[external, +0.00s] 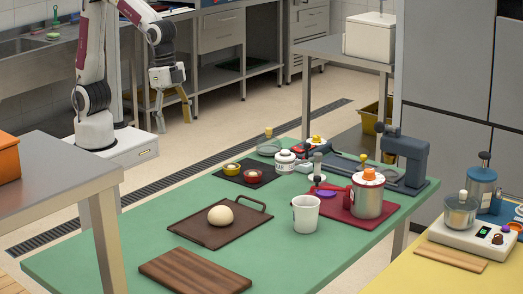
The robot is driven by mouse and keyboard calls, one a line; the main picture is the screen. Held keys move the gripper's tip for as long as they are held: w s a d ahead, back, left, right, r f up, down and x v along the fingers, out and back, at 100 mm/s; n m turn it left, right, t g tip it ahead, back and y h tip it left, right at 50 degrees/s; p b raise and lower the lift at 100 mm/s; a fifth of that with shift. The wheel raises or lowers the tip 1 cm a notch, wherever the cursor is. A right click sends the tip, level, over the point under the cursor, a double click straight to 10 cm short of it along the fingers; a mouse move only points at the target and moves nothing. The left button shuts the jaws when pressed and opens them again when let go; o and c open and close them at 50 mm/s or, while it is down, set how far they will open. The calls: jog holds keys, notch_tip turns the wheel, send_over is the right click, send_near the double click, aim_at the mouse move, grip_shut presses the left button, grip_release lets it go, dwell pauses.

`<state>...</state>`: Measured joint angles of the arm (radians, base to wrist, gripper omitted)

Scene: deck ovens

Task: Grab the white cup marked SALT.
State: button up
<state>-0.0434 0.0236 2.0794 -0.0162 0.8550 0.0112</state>
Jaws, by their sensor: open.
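A white cup (306,214) stands upright on the green table (130,252), right of the dough board. Only a dark trace of marking shows at its left edge; I cannot read it. A smaller white lidded jar (285,161) with a dark mark stands farther back; its lettering is too small to read. My gripper (173,118) is open and empty, pointing down beyond the table at the upper left, well away from the cup.
A dark tray (190,232) with a dough ball (220,215) lies left of the cup. A red mat (378,211) with a metal canister (368,196) is close on the right. A wooden board (195,272) lies in front. Small bowls (253,176) stand behind.

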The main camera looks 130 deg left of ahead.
aim_at(303, 206)
jog(key=shift+t, duration=0.8)
jog(key=w+a+f, duration=0.1)
jog(key=w+f, duration=0.4)
jog(key=w, duration=0.5)
jog(key=w+a+f, duration=0.1)
jog(key=w+f, duration=0.4)
jog(key=w, duration=0.5)
jog(key=w+a+f, duration=0.1)
jog(key=w+f, duration=0.5)
jog(key=w, duration=0.4)
jog(key=shift+w, duration=0.25)
jog(key=shift+t, duration=0.4)
jog(key=w, duration=0.4)
jog(key=shift+a, duration=0.25)
jog(key=w+r+t, duration=0.2)
jog(key=w+r, duration=0.2)
jog(key=w, duration=0.1)
jog(key=shift+w+a+r, duration=0.15)
jog(key=shift+w+r, duration=0.05)
jog(key=shift+r, duration=0.2)
jog(key=shift+x, duration=1.3)
jog(key=shift+a+f, duration=0.1)
jog(key=shift+f, duration=0.05)
jog(key=shift+a+x, duration=0.15)
jog(key=shift+x, duration=0.55)
jog(key=shift+a+x, duration=0.15)
jog(key=shift+x, duration=1.6)
